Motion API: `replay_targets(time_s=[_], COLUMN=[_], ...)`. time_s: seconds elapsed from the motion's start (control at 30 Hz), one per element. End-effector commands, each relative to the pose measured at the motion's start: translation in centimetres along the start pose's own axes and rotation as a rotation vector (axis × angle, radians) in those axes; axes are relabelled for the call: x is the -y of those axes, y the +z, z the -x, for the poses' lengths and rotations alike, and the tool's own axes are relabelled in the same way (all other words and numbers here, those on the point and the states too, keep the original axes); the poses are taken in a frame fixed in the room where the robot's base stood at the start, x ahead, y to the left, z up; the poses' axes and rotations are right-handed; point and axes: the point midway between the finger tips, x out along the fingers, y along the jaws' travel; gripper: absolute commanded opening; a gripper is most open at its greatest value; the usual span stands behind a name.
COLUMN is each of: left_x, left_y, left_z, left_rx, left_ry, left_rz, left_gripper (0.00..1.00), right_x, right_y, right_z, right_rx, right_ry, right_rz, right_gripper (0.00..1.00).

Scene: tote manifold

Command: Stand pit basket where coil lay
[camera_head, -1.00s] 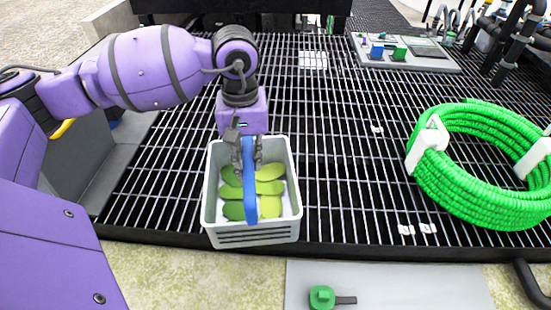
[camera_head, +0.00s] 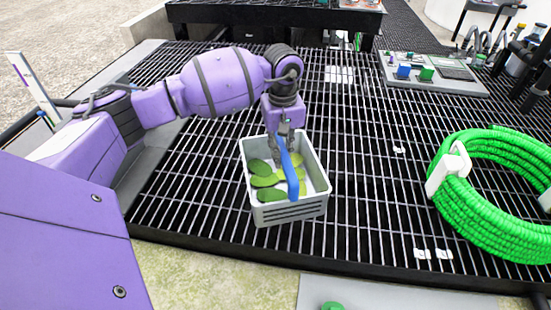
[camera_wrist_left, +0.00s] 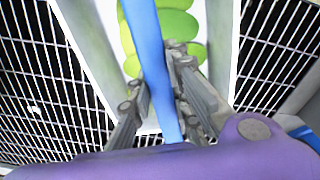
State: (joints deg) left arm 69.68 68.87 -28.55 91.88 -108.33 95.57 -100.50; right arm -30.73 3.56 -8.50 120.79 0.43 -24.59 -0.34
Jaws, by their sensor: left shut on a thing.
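The pit basket (camera_head: 290,212) is a light grey bin with a blue handle (camera_head: 289,170) across it and several green oval pieces (camera_head: 265,181) inside. My left gripper (camera_head: 285,137) is shut on the blue handle from above; the handle also shows between the fingers in the left wrist view (camera_wrist_left: 158,70). The basket is over the black grating; I cannot tell whether it touches it. The green coil (camera_head: 480,205), with white clips, lies on the grating at the right. My right gripper is not in view.
The black grating (camera_head: 370,160) is bare between basket and coil. A grey panel (camera_head: 435,75) with a blue block (camera_head: 403,71) and a green block (camera_head: 427,74) is at the back right. Black posts and hoses stand beyond it. A pale plate (camera_head: 370,292) is at the front edge.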

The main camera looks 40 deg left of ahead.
Motion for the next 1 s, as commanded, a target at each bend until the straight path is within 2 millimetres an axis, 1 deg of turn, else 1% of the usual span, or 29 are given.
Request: replay_targets(time_s=[0.03,0.1,0.2,0.3,0.47,0.5,0.7,1.0], left_x=[-0.7,-1.5,-2.4,-3.0,-3.5,-3.7,-3.6,-3.6], left_y=[-0.2,-0.8,-1.4,-1.9,-2.2,-2.3,-2.2,-2.4], left_z=[-1.0,-2.1,-3.4,-4.1,-4.8,-5.1,-8.0,-8.1], left_rx=[0.004,0.003,0.003,0.000,-0.001,-0.001,0.002,-0.002], left_ry=[0.001,0.002,0.001,0.002,0.002,0.002,0.001,0.001], left_rz=[0.000,0.000,0.000,-0.001,-0.001,-0.002,-0.002,-0.002], left_gripper=[0.00,0.00,0.00,0.00,0.00,0.00,0.00,0.00], right_x=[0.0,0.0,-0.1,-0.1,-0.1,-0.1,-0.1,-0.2], right_y=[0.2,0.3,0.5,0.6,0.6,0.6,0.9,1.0], right_z=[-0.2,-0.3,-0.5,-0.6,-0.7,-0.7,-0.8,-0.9], right_rx=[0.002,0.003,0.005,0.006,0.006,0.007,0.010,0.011], right_ry=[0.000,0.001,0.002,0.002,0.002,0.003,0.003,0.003], right_rz=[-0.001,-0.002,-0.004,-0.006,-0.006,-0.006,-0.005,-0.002], right_gripper=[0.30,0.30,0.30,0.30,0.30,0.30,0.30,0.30])
